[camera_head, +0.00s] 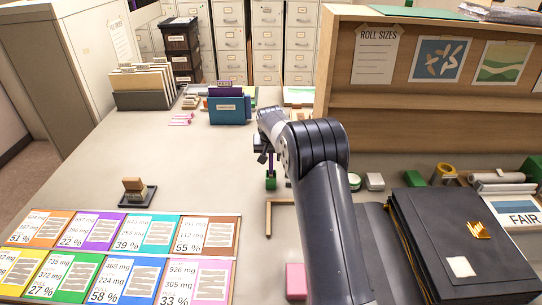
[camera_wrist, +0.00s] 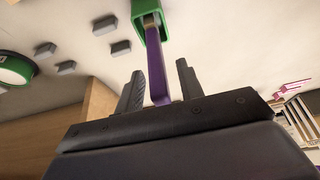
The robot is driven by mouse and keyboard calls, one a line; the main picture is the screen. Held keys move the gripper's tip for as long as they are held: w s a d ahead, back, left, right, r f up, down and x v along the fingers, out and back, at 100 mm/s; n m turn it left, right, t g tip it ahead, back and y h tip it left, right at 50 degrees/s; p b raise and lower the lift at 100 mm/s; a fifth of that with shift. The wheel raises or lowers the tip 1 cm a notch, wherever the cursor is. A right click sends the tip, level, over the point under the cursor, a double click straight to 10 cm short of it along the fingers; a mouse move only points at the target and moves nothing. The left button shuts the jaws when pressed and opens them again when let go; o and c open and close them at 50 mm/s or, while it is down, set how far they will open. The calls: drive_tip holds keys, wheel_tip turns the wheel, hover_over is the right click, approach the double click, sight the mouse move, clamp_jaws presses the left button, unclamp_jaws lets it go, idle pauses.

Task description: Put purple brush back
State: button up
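The purple brush (camera_wrist: 156,65) runs between the two fingers of my gripper (camera_wrist: 160,88) in the wrist view. Small gaps show between its handle and both fingers, so the gripper looks open around it. Its far end, with a brass-coloured band, is at a green holder (camera_wrist: 160,34); I cannot tell how deep it sits. In the head view the green holder (camera_head: 271,183) stands on the table below my gripper (camera_head: 264,157), with a bit of the purple brush (camera_head: 270,168) above it. My arm hides part of this spot.
A wooden L-shaped strip (camera_head: 269,218) and a pink block (camera_head: 295,281) lie nearer. A stamp (camera_head: 134,188) and coloured cards (camera_head: 118,255) are on the left. A blue file box (camera_head: 228,111) stands behind. A wooden partition (camera_head: 425,130) and a black folder (camera_head: 455,245) are right.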

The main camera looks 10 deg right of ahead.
drive_tip(key=b+v, duration=0.3)
drive_tip(key=v, duration=0.8)
drive_tip(key=shift+a, duration=0.35)
drive_tip(key=shift+s+f, duration=0.1)
drive_tip(key=shift+f, duration=0.15)
drive_tip(key=p+x, duration=0.1)
drive_tip(key=x, duration=0.2)
drive_tip(key=p+x, duration=0.1)
drive_tip(key=x, duration=0.3)
drive_tip(key=p+x, duration=0.1)
drive_tip(key=x, duration=0.2)
drive_tip(key=shift+w+d+f, duration=0.15)
drive_tip(key=shift+w+d, duration=0.25)
drive_tip(key=shift+r+b, duration=0.3)
drive_tip(key=shift+r, duration=1.4)
